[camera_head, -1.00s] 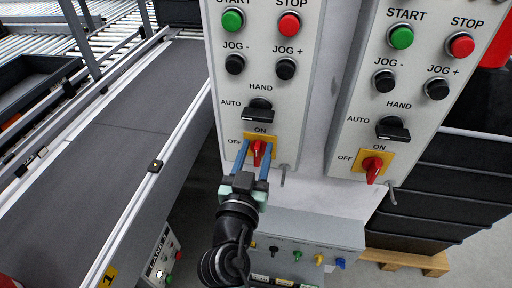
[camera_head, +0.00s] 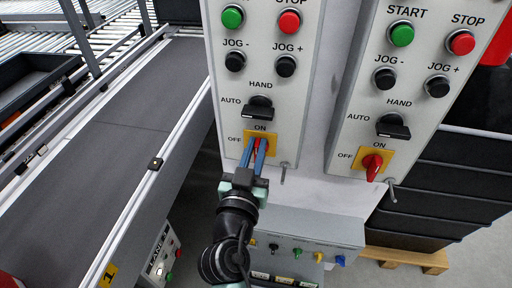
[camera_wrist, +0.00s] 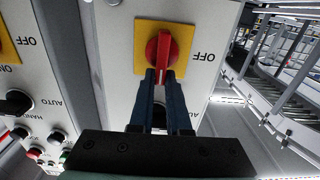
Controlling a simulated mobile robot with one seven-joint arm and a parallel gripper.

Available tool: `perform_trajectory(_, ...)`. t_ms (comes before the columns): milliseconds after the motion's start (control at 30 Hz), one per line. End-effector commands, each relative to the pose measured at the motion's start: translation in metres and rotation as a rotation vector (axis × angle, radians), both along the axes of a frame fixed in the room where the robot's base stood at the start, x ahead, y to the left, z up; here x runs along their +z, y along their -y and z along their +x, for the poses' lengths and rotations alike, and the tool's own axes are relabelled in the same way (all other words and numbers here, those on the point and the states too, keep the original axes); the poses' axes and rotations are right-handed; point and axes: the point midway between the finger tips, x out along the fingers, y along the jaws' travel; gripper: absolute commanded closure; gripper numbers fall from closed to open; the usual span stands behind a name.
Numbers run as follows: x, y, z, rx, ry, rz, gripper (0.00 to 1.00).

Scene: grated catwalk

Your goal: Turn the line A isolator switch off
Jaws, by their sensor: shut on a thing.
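Two control panels stand side by side. The left panel (camera_head: 232,118) has a red isolator switch (camera_head: 258,147) on a yellow plate, marked ON above and OFF to the left. My gripper (camera_head: 257,158) is at this switch, its blue fingers shut on the red handle. In the wrist view the red switch (camera_wrist: 162,50) shows its handle between the fingertips (camera_wrist: 161,75), with OFF to its right. The fingers partly hide the handle in the head view. I cannot read a line A label in these frames.
The right panel has its own red isolator (camera_head: 373,164) on a yellow plate. A black HAND/AUTO selector (camera_head: 260,107) sits just above the held switch. A lower box with coloured knobs (camera_head: 297,254) is below. A conveyor (camera_head: 110,150) runs at left.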

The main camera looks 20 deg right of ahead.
Motion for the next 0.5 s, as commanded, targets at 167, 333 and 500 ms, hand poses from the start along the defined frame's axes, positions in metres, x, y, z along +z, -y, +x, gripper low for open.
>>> perform_trajectory(167, -0.0008, -0.0019, 0.0011, 0.001, -0.036, -0.052, 1.0)
perform_trajectory(333, -0.0015, -0.0048, 0.0029, 0.002, -0.1, -0.147, 1.0)
perform_trajectory(500, -0.0025, -0.0077, 0.005, 0.001, -0.186, -0.274, 1.0)
